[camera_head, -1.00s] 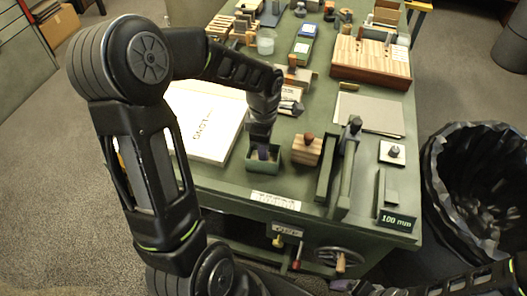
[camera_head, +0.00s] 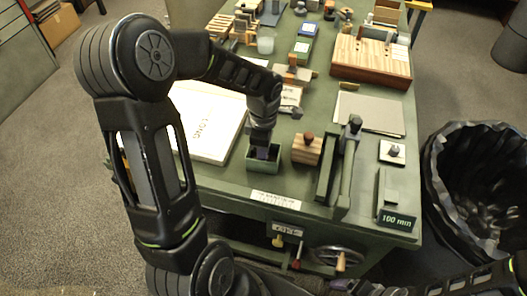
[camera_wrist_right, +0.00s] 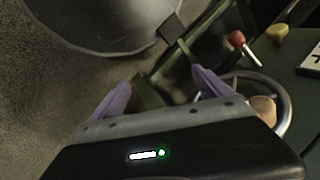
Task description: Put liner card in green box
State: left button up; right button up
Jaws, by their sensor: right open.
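The small green box (camera_head: 263,168) stands open near the front edge of the green table in the head view. My left gripper (camera_head: 262,153) points straight down, with its fingertips at or just inside the box's opening. Its fingers are small and dark there, and I cannot tell whether they are open or shut. I cannot make out a liner card for certain; anything between the fingers or inside the box is hidden. My right gripper (camera_wrist_right: 158,92) is open and empty in the right wrist view, its two purple fingers apart, low beside the table front.
A wooden block with a knob (camera_head: 308,148) and a green metal stand (camera_head: 341,180) are close right of the box. A large white slab (camera_head: 205,122) lies to its left. A lined bin (camera_head: 480,190) stands at right. A handwheel (camera_head: 335,256) juts from the table front.

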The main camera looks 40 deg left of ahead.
pick_arm(q)
notch_tip(320, 180, up, 12)
jog(key=shift+b, duration=0.35)
